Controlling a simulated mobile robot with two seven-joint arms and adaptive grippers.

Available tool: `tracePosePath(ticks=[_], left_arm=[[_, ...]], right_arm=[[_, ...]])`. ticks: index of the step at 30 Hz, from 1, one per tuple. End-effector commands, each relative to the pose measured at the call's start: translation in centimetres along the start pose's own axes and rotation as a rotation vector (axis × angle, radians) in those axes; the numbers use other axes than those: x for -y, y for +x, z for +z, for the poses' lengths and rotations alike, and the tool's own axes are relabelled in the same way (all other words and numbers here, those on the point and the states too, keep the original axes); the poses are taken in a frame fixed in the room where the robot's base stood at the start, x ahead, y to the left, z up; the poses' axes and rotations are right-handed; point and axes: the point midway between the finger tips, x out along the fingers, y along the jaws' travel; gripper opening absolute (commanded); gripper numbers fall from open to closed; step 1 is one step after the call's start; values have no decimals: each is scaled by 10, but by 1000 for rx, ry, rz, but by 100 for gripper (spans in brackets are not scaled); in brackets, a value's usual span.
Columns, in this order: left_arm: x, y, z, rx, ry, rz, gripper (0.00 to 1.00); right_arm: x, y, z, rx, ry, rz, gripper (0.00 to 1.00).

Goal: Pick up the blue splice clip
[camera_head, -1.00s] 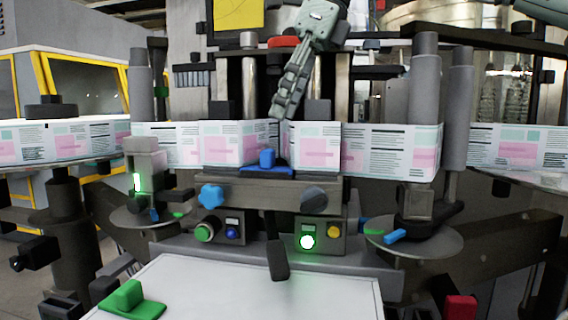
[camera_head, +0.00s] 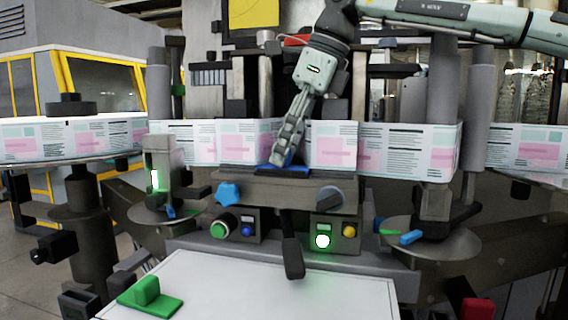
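The blue splice clip (camera_head: 295,168) sits on the ledge in front of the label web, at the middle of the machine. Only parts of its flat blue base show now. Its raised block is hidden behind the fingers of my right gripper (camera_head: 279,158). That gripper comes down from the upper right, with its fingertips at the clip. The fingers are seen nearly edge-on, so I cannot tell whether they are open or shut, or whether they touch the block. My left gripper is not in view.
A green clip (camera_head: 147,294) of similar shape lies on the white tabletop (camera_head: 260,290) in front. A blue star knob (camera_head: 228,194) and a dark knob (camera_head: 330,197) stick out below the ledge. The label web (camera_head: 400,150) runs close behind. The middle of the tabletop is clear.

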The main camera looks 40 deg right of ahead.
Motion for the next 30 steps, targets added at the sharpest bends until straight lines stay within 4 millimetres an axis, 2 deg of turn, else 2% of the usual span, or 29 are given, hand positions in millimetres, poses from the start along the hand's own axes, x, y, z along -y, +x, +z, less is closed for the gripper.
tracePosePath(ticks=[1, 9, 10, 11, 20, 28, 30], left_arm=[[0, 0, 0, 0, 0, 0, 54], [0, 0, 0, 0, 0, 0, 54], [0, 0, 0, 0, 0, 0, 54], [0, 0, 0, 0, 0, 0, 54], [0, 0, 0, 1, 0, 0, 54], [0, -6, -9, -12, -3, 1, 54], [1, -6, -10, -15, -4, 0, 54]], right_arm=[[0, 0, 0, 0, 0, 0, 37], [0, 0, 0, 0, 0, 0, 4], [0, 0, 0, 0, 0, 0, 4], [0, 0, 0, 0, 0, 0, 0], [0, -5, 2, 0, -1, -1, 0], [0, -38, 16, 1, 0, -4, 0], [-8, -42, 25, -2, -3, -4, 0]])
